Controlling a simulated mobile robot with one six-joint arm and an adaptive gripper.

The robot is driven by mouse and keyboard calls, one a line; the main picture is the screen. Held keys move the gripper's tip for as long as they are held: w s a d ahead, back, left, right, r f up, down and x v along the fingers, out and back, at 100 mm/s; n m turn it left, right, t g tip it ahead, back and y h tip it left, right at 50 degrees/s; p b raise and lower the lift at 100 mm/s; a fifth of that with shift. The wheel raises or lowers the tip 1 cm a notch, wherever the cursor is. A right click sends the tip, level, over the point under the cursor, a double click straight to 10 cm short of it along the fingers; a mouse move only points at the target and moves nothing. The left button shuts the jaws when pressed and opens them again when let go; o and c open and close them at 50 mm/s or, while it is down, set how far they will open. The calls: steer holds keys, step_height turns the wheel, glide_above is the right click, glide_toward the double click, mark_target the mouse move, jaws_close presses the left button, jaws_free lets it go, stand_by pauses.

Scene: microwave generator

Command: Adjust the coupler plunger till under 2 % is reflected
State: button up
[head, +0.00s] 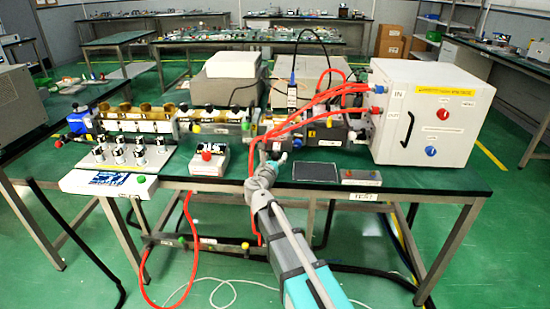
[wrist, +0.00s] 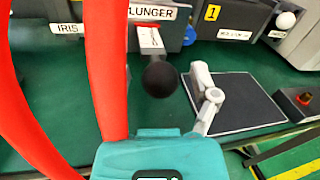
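The coupler plunger shows in the wrist view as a black ball knob (wrist: 160,79) on a short rod with red marks, below a PLUNGER label (wrist: 152,12). My gripper (head: 276,160) is at the front of the bench in the head view, by the waveguide line. In the wrist view its grey right finger stands to the right of the knob with a clear gap. The left finger is hidden behind a red hose (wrist: 106,70). The gripper looks open, with nothing held. A display box (head: 107,181) at the bench's front left has a lit screen, too small to read.
Red hoses (head: 325,97) run across the work area to the white cabinet (head: 425,110). A dark flat plate (head: 317,172) and a small button box (head: 361,177) lie right of my gripper. A meter box with a red button (head: 208,160) stands left.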

jaws_close()
steer(key=shift+s, duration=0.4)
steer(key=shift+o, duration=0.7)
jaws_free()
steer(key=v, duration=1.2)
steer(key=shift+d, duration=0.1)
